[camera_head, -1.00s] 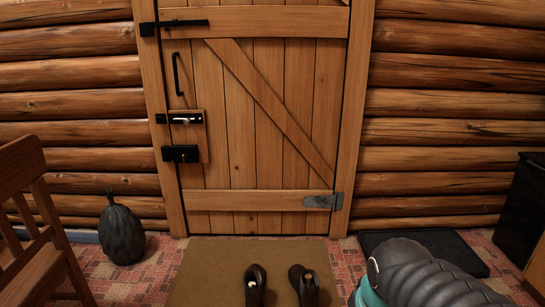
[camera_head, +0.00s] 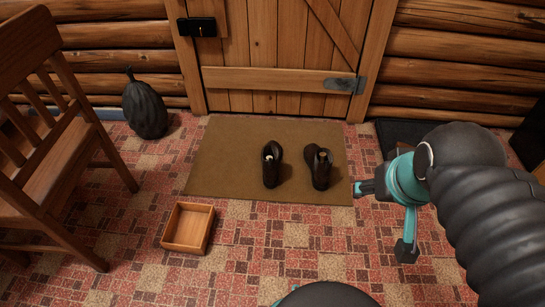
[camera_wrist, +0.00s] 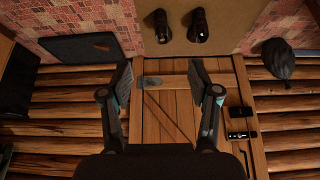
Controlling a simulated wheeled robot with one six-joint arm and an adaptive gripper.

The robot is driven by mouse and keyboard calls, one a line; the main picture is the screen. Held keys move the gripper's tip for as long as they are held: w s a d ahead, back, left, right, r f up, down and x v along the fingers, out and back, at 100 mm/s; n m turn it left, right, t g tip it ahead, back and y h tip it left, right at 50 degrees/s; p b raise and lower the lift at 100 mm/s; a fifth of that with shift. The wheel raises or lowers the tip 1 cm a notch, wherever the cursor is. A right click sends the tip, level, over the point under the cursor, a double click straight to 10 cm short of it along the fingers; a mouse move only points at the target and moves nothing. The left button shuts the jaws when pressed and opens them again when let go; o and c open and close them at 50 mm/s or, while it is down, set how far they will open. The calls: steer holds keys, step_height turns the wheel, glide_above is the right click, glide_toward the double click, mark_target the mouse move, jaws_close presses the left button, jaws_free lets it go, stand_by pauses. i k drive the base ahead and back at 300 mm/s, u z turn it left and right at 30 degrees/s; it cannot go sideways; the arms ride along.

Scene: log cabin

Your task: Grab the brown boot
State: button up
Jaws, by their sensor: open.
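Two dark brown boots stand side by side on the tan doormat, a left one (camera_head: 271,167) and a right one (camera_head: 320,168). They look alike, and I cannot tell which one the task means. My gripper (camera_head: 383,222) is open and empty, to the right of the boots, near the mat's right edge and apart from them. In the wrist view, the boots show at the top, the right one (camera_wrist: 162,26) and the left one (camera_wrist: 198,26), beyond the open fingers (camera_wrist: 161,76).
The doormat (camera_head: 225,160) lies before the plank door (camera_head: 270,85). A small open wooden box (camera_head: 188,228) sits on the patterned floor. A wooden chair (camera_head: 50,170) stands left, a dark sack (camera_head: 145,108) behind it. A black mat (camera_head: 395,135) lies right. Floor before the doormat is mostly clear.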

mark_target(270, 168)
steer(key=z, duration=2.75)
steer(key=k, duration=1.95)
steer(key=u, duration=2.3)
steer(key=i, duration=0.5)
steer(key=u, duration=0.1)
